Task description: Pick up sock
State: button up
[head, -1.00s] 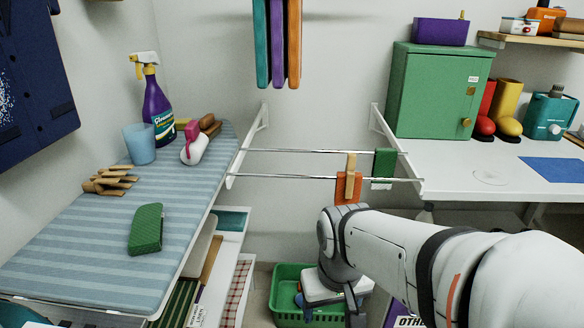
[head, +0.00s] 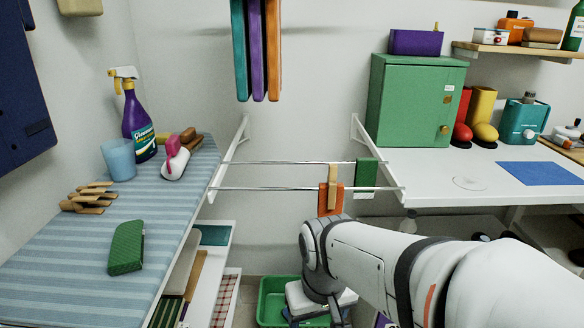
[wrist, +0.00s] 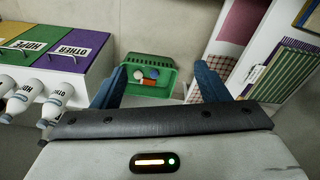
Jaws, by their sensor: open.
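No item is plainly a sock in these views. A green basket (wrist: 150,76) holds small items, among them an orange-red one (wrist: 148,82), a blue one (wrist: 138,73) and a whitish one; they are too small to identify. The basket also shows on the floor in the head view (head: 270,303), partly behind my arm. My gripper (wrist: 159,70) is open and empty, its blue fingers apart on either side of the basket in the wrist view. An orange piece (head: 331,199) under a wooden peg (head: 332,177) and a green piece (head: 366,173) hang on the rails.
A striped ironing board (head: 60,255) at left carries a green block (head: 126,248), pegs, a blue cup and a purple spray bottle. A white table (head: 420,180) with a green cabinet (head: 415,100) stands right. White bottles (wrist: 55,90) and lidded bins (wrist: 60,50) are left in the wrist view.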

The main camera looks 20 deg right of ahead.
aim_at(366, 169)
jog(key=u, duration=0.5)
jog(key=k, duration=1.3)
jog(key=z, duration=0.4)
jog(key=i, duration=1)
jog(key=z, duration=0.05)
